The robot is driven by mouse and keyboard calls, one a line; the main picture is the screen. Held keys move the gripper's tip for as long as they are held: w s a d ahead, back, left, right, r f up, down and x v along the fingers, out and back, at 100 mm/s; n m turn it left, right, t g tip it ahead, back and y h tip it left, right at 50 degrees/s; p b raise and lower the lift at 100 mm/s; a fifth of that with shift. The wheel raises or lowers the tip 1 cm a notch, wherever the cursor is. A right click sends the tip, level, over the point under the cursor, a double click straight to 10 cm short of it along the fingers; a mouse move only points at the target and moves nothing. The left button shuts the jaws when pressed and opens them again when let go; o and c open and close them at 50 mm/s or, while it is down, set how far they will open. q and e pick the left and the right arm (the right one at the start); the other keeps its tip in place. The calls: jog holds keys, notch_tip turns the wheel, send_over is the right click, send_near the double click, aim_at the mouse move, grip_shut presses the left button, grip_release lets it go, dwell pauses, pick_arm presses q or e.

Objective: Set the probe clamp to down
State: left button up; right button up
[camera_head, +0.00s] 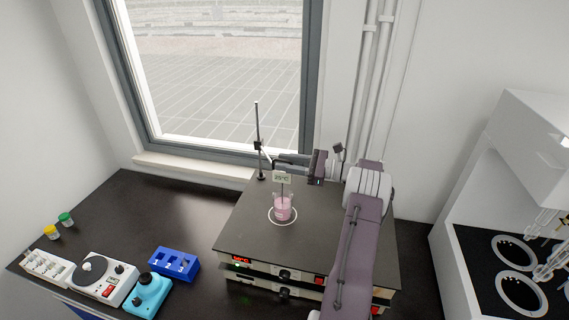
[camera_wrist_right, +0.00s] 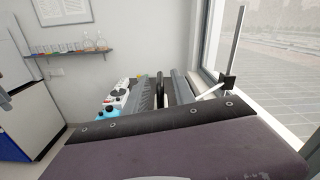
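The probe stand is a thin upright rod (camera_head: 257,125) with a black clamp block (camera_head: 258,146) at the back left of the hotplate. A side arm runs from the block toward a probe with a 25°C tag (camera_head: 282,177), which hangs over a beaker of pink liquid (camera_head: 283,208). My right gripper (camera_head: 281,160) points left beside the clamp, above the beaker. In the right wrist view its fingers (camera_wrist_right: 163,92) are apart, with a dark upright piece between them that I cannot identify. The clamp block (camera_wrist_right: 227,82) is outside them, to the right. My left gripper is not in view.
The hotplate's wide black top (camera_head: 330,230) lies under my right arm. A blue rack (camera_head: 176,263), a teal device (camera_head: 147,294) and a white device (camera_head: 100,278) stand at the left. The window frame (camera_head: 312,85) is close behind the stand.

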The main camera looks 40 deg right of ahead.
jog(key=b+v, duration=0.3)
jog(key=v, duration=0.5)
jog(key=shift+s+d, duration=0.2)
jog(key=shift+d, duration=0.1)
jog(key=shift+f, duration=0.1)
